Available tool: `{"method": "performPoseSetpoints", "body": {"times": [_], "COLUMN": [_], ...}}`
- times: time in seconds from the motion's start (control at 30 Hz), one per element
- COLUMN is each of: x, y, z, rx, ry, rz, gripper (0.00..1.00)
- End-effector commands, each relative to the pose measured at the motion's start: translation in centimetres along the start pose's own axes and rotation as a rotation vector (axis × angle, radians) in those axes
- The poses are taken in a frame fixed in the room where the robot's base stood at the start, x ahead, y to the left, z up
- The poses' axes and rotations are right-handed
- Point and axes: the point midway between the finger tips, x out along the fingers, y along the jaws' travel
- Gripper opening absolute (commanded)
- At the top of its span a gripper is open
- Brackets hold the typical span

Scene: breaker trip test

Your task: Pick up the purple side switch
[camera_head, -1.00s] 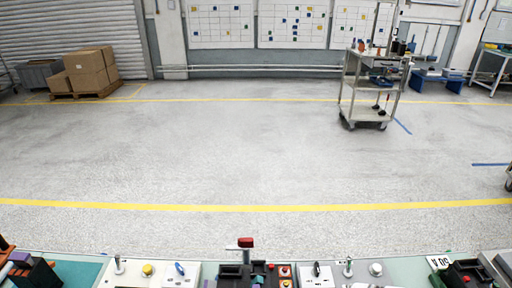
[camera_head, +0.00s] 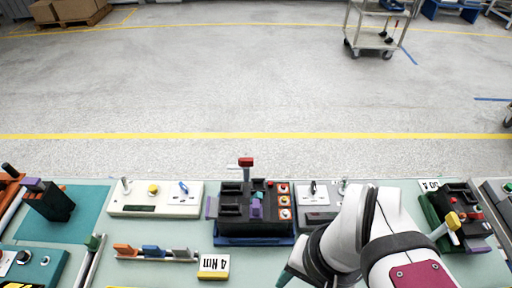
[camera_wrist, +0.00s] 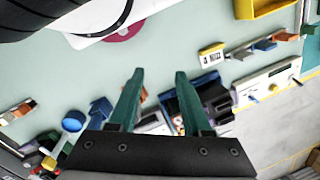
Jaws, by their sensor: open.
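A purple piece (camera_head: 211,207) sits on the left side of the black breaker unit (camera_head: 231,217) in the head view. Another purple piece (camera_head: 256,209) sits upright in the middle of the same unit, below a teal part. A third purple piece (camera_head: 32,184) tops a black block at the far left. I cannot tell for sure which one is the side switch. My gripper (camera_wrist: 157,76) has two green fingers, apart and empty, in the wrist view. The breaker unit (camera_wrist: 205,98) lies beyond the right finger there, partly hidden. In the head view my arm stands right of the unit.
A red-topped lever (camera_head: 246,162) rises behind the unit. A rack with coloured pieces (camera_head: 155,253) and a "4 Nm" block (camera_head: 214,266) stand in front left.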

Motion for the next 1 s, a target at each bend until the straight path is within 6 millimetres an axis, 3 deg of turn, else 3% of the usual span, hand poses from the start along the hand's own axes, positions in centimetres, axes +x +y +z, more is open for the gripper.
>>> {"method": "performPoseSetpoints", "body": {"times": [0.07,0.17,0.47,0.57,0.67,0.77,0.9,1.0], "x": [0.0,0.0,-0.1,-0.6,-1.0,-0.8,0.3,0.9], "y": [0.0,0.0,-0.2,-1.7,-4.3,-5.8,-5.8,-5.3], "z": [0.0,0.0,-0.1,-1.4,-5.2,-10.5,-17.0,-19.3], "rx": [0.0,0.0,0.017,0.158,0.41,0.657,0.896,0.972], "ry": [0.0,0.0,-0.016,-0.141,-0.362,-0.571,-0.772,-0.837], "rz": [0.0,0.0,-0.004,-0.04,-0.139,-0.276,-0.453,-0.523], "gripper": [0.49,0.67,0.68,0.68,0.68,0.68,0.68,0.68]}}
